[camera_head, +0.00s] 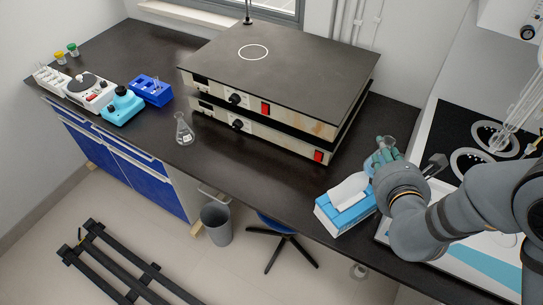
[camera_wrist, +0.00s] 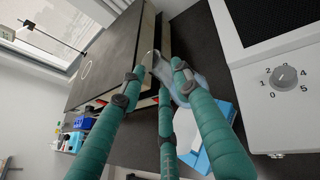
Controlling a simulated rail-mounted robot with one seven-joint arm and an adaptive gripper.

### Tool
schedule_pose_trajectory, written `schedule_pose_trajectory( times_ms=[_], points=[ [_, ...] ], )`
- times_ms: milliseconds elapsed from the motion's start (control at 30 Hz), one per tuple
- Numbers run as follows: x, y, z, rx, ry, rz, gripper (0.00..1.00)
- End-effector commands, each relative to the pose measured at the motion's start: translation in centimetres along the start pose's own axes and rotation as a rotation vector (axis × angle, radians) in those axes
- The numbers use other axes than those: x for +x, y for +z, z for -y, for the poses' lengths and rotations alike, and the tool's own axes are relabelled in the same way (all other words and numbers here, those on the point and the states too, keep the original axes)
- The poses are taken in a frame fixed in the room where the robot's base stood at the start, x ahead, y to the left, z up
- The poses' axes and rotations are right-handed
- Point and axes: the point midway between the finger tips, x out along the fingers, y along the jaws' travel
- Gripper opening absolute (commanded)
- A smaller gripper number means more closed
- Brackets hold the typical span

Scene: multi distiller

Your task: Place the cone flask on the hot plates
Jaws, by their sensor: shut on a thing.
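A clear cone flask (camera_head: 389,142) is in my gripper (camera_head: 382,155) at the right of the bench, in front of the hot plates. In the wrist view, my green, padded gripper (camera_wrist: 157,82) is shut around the clear flask (camera_wrist: 181,82); the fingers hide part of it. Two hot plates (camera_head: 300,62) are stacked at the bench's back, with a white ring on the dark top; they also show in the wrist view (camera_wrist: 112,52). A second clear cone flask (camera_head: 184,132) stands upright on the bench, left of the hot plates.
A blue-and-white tissue box (camera_head: 346,205) lies close below my gripper. A unit with ringed plates (camera_head: 470,163) and glassware (camera_head: 520,120) stands at the right. A blue rack (camera_head: 151,91) and small devices (camera_head: 122,105) are at the left. The hot plates' top is bare.

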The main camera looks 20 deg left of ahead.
Motion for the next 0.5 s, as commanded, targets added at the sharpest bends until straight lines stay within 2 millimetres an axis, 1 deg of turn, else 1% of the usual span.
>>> schedule_pose_trajectory(
  times_ms=[33, 200, 300, 400, 500],
  points=[
    [1.1, -0.7, -1.7, -0.008, 0.026, 0.002, 0.0],
    [3.7, -1.5, -6.8, -0.034, 0.089, 0.0, 0.0],
    [4.6, -1.9, -9.5, -0.046, 0.12, 0.0, 0.0],
    [5.2, -2.1, -11.7, -0.055, 0.143, -0.001, 0.0],
    [5.5, -2.4, -13.4, -0.063, 0.162, -0.002, 0.0]
  ],
)
